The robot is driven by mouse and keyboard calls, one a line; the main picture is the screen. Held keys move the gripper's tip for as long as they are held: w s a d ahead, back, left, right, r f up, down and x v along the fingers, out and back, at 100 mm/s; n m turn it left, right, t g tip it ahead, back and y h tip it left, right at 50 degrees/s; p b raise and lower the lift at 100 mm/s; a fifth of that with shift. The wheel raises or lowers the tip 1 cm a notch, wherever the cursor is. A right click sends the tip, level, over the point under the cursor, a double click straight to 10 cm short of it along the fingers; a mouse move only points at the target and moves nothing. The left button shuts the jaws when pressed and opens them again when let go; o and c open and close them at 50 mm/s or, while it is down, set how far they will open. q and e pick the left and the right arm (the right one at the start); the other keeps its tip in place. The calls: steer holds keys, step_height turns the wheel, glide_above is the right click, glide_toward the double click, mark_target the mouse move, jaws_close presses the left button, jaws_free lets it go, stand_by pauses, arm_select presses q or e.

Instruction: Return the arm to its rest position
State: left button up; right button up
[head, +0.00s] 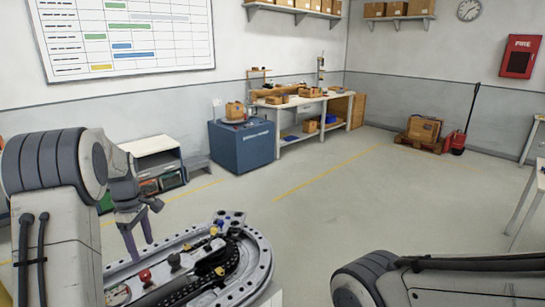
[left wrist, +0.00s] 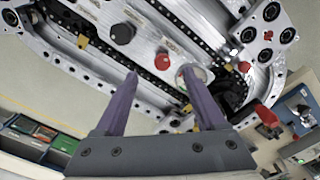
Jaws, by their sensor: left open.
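The ring track (head: 262,262) is a grey metal oval with bolt holes, a dark chain channel and coloured knobs, at the bottom centre of the head view. My left gripper (head: 137,240) has two purple fingers pointing down by the track's left side. In the left wrist view my left gripper (left wrist: 160,73) is open, with nothing between the fingers. The track (left wrist: 95,15) fills the upper part there, with a black knob (left wrist: 122,33) and a red knob (left wrist: 162,62) near the fingertips. Whether the fingers touch the track cannot be told. My right gripper is out of view.
A white-topped shelf unit (head: 150,145) with bins stands behind my left arm. A blue cabinet (head: 242,145) and a workbench (head: 300,100) line the back wall. A loaded pallet (head: 420,143) and a red pallet jack (head: 458,138) stand further right. The central floor is clear.

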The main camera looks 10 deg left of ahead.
arm_select(q)
steer(key=s+d+r+m, duration=0.2)
steer(key=s+d+m, duration=0.15)
steer(key=d, duration=0.55)
steer(key=s+d+r+m, duration=0.1)
steer(key=s+d+m, duration=0.1)
steer(key=d+m, duration=0.5)
steer(key=s+d+r+m, duration=0.2)
steer(key=s+d+m, duration=0.1)
steer(key=d, duration=0.9)
steer(key=s+d+f+m, duration=0.1)
steer(key=s+d+m, duration=0.3)
steer(key=s, duration=0.6)
steer(key=s+d+f+m+h, duration=0.1)
steer(key=s+d+m, duration=0.3)
steer(key=s+m, duration=0.4)
steer(key=shift+s+d, duration=0.15)
steer(key=shift+s, duration=0.7)
